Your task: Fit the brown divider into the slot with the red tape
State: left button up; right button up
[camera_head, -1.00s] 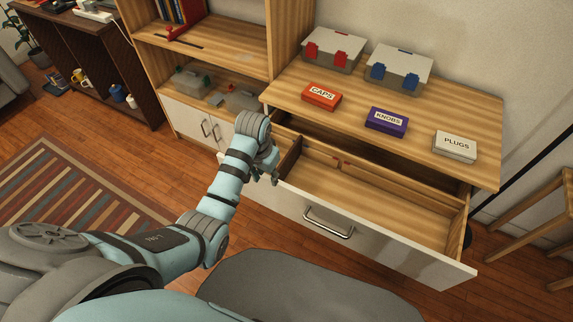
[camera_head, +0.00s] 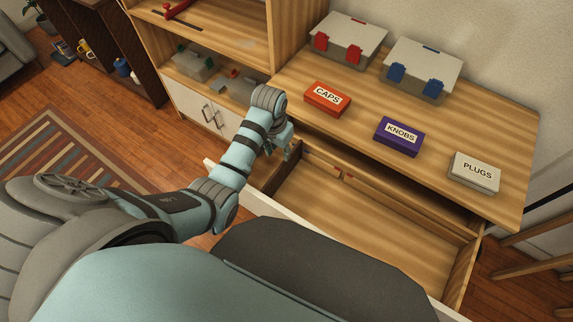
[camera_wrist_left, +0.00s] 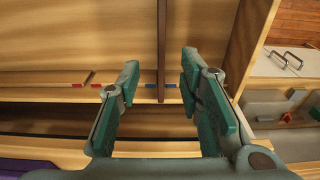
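The brown divider (camera_wrist_left: 161,45) stands in the open drawer (camera_head: 375,228). In the left wrist view its end meets the drawer's wall between two blue tape marks (camera_wrist_left: 150,86). The slot with the red tape (camera_wrist_left: 88,78) is further left in that view, with a red mark on each side; the red tape also shows small in the head view (camera_head: 348,177). My left gripper (camera_wrist_left: 160,90) is open above the drawer, one finger on each side of the divider, with gaps to both. In the head view the left gripper (camera_head: 285,148) hides part of that corner. My right gripper is out of view.
The cabinet top overhangs the back of the drawer. On it lie a red CAPS box (camera_head: 327,98), a purple KNOBS box (camera_head: 399,136), a white PLUGS box (camera_head: 474,171) and two grey cases (camera_head: 422,69). Shelves (camera_head: 200,30) rise at the left. The drawer's right part is empty.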

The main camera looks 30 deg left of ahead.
aim_at(280, 167)
pick_arm(q)
jog(key=f+b, duration=0.1)
jog(key=f, duration=0.3)
jog(key=f+b, duration=0.2)
jog(key=f, duration=0.2)
jog(key=w+f+b, duration=0.1)
jog(key=f+b, duration=0.1)
jog(key=f, duration=0.2)
jog(key=shift+f+b, duration=0.25)
jog(key=shift+b, duration=0.05)
jog(key=shift+s+r, duration=0.1)
jog(key=shift+r, duration=0.15)
jog(key=shift+c, duration=1.1)
grip_shut()
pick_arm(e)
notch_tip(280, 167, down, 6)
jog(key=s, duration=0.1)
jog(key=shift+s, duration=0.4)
